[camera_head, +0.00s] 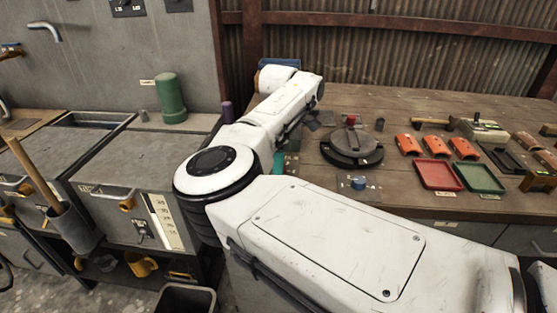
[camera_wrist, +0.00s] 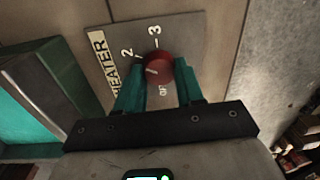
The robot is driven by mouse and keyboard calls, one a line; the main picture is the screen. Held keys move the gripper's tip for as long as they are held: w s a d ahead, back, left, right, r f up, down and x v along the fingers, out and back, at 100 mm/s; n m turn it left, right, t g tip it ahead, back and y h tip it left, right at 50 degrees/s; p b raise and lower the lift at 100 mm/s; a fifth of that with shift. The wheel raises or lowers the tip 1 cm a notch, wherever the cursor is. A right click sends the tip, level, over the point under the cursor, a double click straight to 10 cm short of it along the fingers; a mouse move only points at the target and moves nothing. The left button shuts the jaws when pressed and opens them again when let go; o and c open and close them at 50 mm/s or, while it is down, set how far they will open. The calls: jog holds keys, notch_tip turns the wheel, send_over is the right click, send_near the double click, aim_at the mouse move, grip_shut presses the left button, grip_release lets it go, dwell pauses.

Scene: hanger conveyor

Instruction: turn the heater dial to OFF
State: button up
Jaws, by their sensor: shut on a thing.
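The heater dial (camera_wrist: 163,63) is a round red knob on a grey plate (camera_wrist: 185,32) marked HEATER in the wrist view. OFF is on the side nearest my gripper. A white line on the dial points roughly left, away from OFF, below the 2; what mark lies there is hidden behind a finger. My gripper (camera_wrist: 160,86) has its two teal fingers shut on the dial, one on each side. In the head view my arm hides the dial and the gripper.
In the wrist view a teal-and-dark box (camera_wrist: 38,88) stands close left of my gripper. In the head view the wooden bench (camera_head: 400,98) holds a black turntable (camera_head: 352,148), a red tray (camera_head: 438,175) and a green tray (camera_head: 479,177). A green cylinder (camera_head: 170,98) stands left.

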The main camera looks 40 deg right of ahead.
jog(key=n, duration=0.5)
jog(key=shift+n, duration=0.3)
jog(key=n, duration=0.6)
jog(key=shift+a+h, duration=0.1)
jog(key=shift+h, duration=0.2)
jog(key=n+b, duration=0.1)
jog(key=n, duration=0.5)
jog(key=shift+s+n, duration=0.15)
jog(key=shift+n, duration=0.15)
jog(key=n+b, duration=0.1)
jog(key=n, duration=0.4)
jog(key=shift+n, duration=0.3)
jog(key=shift+r, duration=0.1)
jog(key=o, duration=1)
jog(key=shift+s, duration=0.1)
jog(key=shift+o, duration=0.2)
